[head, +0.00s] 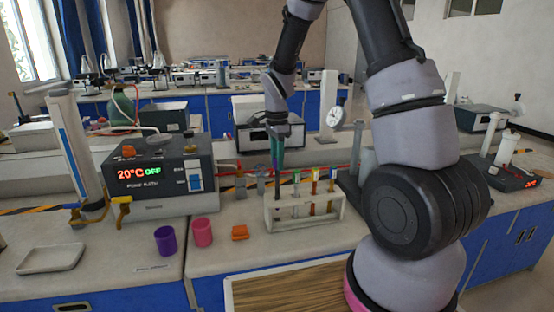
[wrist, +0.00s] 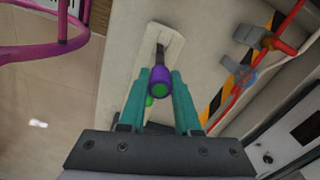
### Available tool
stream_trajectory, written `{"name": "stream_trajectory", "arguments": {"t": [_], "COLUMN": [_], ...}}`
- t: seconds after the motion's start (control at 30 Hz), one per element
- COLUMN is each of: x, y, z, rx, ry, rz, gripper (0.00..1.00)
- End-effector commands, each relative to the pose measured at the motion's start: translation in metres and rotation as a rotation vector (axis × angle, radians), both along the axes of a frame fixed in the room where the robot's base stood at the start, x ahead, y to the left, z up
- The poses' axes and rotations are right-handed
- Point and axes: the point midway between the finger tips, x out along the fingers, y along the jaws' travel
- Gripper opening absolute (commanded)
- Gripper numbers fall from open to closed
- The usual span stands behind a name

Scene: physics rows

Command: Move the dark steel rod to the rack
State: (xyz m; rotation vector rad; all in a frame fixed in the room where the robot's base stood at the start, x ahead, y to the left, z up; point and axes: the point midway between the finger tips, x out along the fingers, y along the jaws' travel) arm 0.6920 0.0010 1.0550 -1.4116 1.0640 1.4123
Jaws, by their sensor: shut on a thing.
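The dark steel rod (head: 277,187) hangs upright below my gripper (head: 277,152), at the left end of the white rack (head: 305,222). My gripper's teal fingers are shut on the rod's upper part. In the wrist view my gripper (wrist: 160,74) has its fingers on either side of a purple piece with a green end (wrist: 159,80), and the dark shaft (wrist: 160,50) runs on towards the pale rack (wrist: 172,44). The rod's lower end overlaps the rack's left end; I cannot tell how deep it sits. Several capped tubes (head: 315,188) stand in the rack to its right.
A purple cup (head: 165,240), a pink cup (head: 202,232) and an orange block (head: 240,232) stand left of the rack. A heating bath (head: 158,172) with a red display is behind them. A white tray (head: 51,258) lies at far left. Red tubing (head: 235,173) runs behind the rack.

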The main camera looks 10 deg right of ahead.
Motion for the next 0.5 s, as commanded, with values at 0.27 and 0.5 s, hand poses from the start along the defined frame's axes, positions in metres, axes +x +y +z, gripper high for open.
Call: {"name": "stream_trajectory", "arguments": {"t": [0.27, 0.5], "x": [0.0, 0.0], "y": [0.0, 0.0], "z": [-0.014, -0.025], "rx": [0.0, 0.0], "ry": [0.001, 0.0], "rz": [0.0, 0.0], "gripper": [0.0, 0.0]}}
